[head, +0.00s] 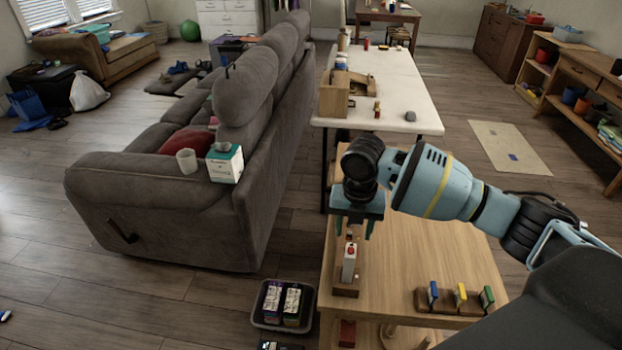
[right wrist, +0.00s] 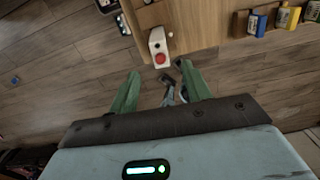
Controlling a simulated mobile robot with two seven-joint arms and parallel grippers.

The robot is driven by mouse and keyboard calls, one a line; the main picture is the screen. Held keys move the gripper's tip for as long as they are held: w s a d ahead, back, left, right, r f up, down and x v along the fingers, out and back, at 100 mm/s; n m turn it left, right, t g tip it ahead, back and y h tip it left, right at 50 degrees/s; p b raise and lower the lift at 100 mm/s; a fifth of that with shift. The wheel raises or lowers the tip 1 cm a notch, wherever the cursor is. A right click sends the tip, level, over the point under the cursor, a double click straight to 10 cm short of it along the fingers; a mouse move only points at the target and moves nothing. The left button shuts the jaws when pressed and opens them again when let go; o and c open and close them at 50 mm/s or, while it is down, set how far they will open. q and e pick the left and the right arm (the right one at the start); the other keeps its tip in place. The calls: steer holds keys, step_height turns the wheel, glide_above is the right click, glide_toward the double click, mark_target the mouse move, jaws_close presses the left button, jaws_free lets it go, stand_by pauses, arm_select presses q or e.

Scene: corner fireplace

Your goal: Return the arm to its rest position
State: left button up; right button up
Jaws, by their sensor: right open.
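My right gripper (head: 354,232) is open and empty, hanging fingers-down above the left side of the wooden table (head: 440,245). Its arm comes in from the right. Below the fingers in the head view, a small white box with a red button (head: 349,263) stands on a brown wooden block (head: 346,288) at the table's left edge. In the right wrist view, the green fingers (right wrist: 158,74) are spread apart, and the white box (right wrist: 158,46) shows beyond their tips, apart from them. My left gripper is not in view.
A brown rack (head: 450,309) holds blue, yellow and green pieces near the table's front. A white table (head: 400,90) with a wooden box (head: 334,98) stands behind. A grey sofa (head: 255,150) is to the left. A dark bin (head: 271,324) sits on the floor.

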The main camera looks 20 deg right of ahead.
steer(key=s+a+f+m+y, duration=0.3)
steer(key=s+a+f+m, duration=0.6)
steer(key=s+a+f, duration=0.6)
steer(key=s+d+r+m+h, duration=0.1)
steer(key=s+d+m, duration=0.2)
steer(key=s+m, duration=0.35)
steer(key=s+d+m+t+h, duration=0.1)
steer(key=s+d+m, duration=0.2)
steer(key=s+m, duration=0.4)
steer(key=s+d+r+m+h, duration=0.1)
steer(key=s+d+m, duration=0.2)
steer(key=s+m, duration=0.35)
steer(key=w+a+f+n+t+y, duration=0.1)
steer(key=w+f+t, duration=0.1)
steer(key=f+t, duration=0.2)
steer(key=w+a+f+n+t+y, duration=0.1)
steer(key=w+a+f+t, duration=0.1)
steer(key=f, duration=0.4)
steer(key=shift+w+a+t, duration=0.3)
steer(key=shift+w+t, duration=0.3)
steer(key=shift+t, duration=0.3)
